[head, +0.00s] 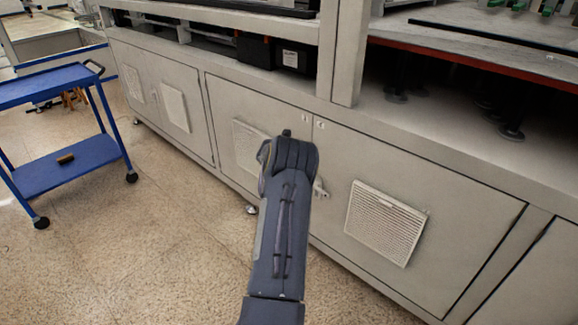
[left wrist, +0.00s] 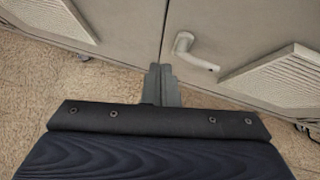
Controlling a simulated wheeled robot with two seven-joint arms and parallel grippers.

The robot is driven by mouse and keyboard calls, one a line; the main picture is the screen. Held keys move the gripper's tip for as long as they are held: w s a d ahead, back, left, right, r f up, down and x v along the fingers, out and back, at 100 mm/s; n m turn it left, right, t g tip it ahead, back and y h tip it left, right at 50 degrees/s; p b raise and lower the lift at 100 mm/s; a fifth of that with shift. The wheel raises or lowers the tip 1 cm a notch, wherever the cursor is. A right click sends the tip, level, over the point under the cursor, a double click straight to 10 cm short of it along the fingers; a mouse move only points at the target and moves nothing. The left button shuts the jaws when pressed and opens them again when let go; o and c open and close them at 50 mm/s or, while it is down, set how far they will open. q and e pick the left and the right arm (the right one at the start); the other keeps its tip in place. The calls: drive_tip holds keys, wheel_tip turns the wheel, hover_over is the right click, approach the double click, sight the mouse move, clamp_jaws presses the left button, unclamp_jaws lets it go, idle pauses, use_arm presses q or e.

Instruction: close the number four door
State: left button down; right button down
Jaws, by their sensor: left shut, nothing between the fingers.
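Grey cabinet doors fill the middle of the head view. The door right of the central seam (head: 450,185) has a square vent and a small label at its upper left corner, too small to read surely. It looks about flush with the frame; a small gap cannot be ruled out. Its lever handle (head: 320,188) shows beside my left forearm, and also in the left wrist view (left wrist: 193,52). My left gripper (left wrist: 160,67) is shut and empty, in front of the seam, just left of and below the handle. In the head view my forearm hides its fingers. My right gripper is out of view.
The door left of the seam (head: 235,110) also has a vent and looks closed. A blue cart (head: 65,175) with a small brown block on its lower shelf stands at the left. The speckled floor (head: 150,240) between cart and cabinet is clear.

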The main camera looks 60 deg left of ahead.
use_arm(q)
drive_tip(key=s+a+v, duration=0.1)
drive_tip(key=v, duration=0.9)
drive_tip(key=w+d+r+n+t+y, duration=0.1)
drive_tip(key=d+r+n+y, duration=0.1)
drive_tip(key=d+r+n, duration=0.55)
drive_tip(key=w+d+r+n+t+y, duration=0.15)
drive_tip(key=d+r+n, duration=0.25)
drive_tip(key=r+n, duration=0.5)
drive_tip(key=s+d+f+n+g+h, duration=0.15)
drive_tip(key=s+d+n+h, duration=0.35)
drive_tip(key=d, duration=0.8)
drive_tip(key=s+d+f+n+g+h, duration=0.1)
drive_tip(key=s+d+f+n+h, duration=0.15)
drive_tip(key=s+d+n, duration=0.7)
drive_tip(key=s+d+f+n+g+h, duration=0.1)
drive_tip(key=s+d+f+g+h, duration=0.2)
drive_tip(key=d, duration=1.4)
wheel_tip(320, 180, up, 12)
drive_tip(key=s+d+h+p, duration=0.1)
drive_tip(key=p, duration=1.1)
drive_tip(key=shift+s+d+t+p, duration=0.15)
drive_tip(key=shift+s+t+p, duration=0.05)
drive_tip(key=shift+t+p, duration=0.2)
